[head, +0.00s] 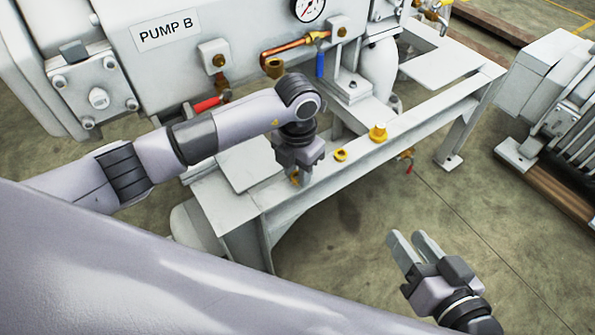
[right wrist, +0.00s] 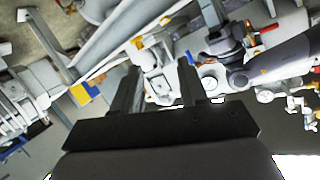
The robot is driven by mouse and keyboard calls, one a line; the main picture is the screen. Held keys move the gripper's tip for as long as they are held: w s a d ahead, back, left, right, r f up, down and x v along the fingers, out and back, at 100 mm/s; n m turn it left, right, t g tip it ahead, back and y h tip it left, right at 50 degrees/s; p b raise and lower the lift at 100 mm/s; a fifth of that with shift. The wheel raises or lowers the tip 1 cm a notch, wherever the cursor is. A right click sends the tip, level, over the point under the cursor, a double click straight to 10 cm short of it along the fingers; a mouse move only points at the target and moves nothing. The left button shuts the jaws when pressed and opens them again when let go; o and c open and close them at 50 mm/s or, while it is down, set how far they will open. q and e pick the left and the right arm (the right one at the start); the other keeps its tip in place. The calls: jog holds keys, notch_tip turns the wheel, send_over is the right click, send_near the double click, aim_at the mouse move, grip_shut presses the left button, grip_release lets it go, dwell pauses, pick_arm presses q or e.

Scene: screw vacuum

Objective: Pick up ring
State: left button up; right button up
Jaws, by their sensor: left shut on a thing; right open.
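My left gripper (head: 301,180) is shut on a small brass-coloured piece (head: 294,178) at the near left part of the grey frame's beam. The fingers hide most of the piece, so I cannot tell its full shape or whether it still touches the beam. A low brass ring (head: 341,155) sits on the beam just right of that gripper. A taller brass fitting (head: 379,132) stands further along the beam. My right gripper (head: 407,238) is open and empty over the floor, right of the frame. Its two fingers also show in the right wrist view (right wrist: 160,85).
The grey frame (head: 340,178) carries the pump body (head: 180,65) labelled PUMP B, with a gauge (head: 308,8), a copper pipe (head: 292,46), and red (head: 206,104) and blue (head: 320,64) handles. A grey finned machine (head: 560,95) stands at right. Open floor (head: 450,215) lies between them.

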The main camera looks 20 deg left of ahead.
pick_arm(q)
notch_tip(320, 180, up, 20)
jog(key=f+p, duration=0.1)
jog(key=p, duration=0.5)
jog(key=s+a+r+m, duration=0.15)
jog(key=a+m, duration=0.25)
jog(key=m, duration=1.2)
notch_tip(320, 180, up, 24)
jog(key=m+p, duration=1.5)
jog(key=p, duration=1.2)
send_over(297, 176)
jog(key=s+a, duration=0.6)
jog(key=a, duration=0.2)
jog(key=shift+w+d, duration=0.2)
jog(key=shift+w, duration=0.05)
pick_arm(e)
jog(key=s+d+r+h, duration=0.2)
jog(key=d+r, duration=0.3)
jog(key=r, duration=0.2)
jog(key=s+d+r+g+h, duration=0.1)
jog(key=s+d+r+h, duration=0.2)
jog(key=d+r, duration=0.3)
notch_tip(297, 176, up, 2)
jog(key=shift+r+g, duration=0.25)
jog(key=shift+g, duration=0.05)
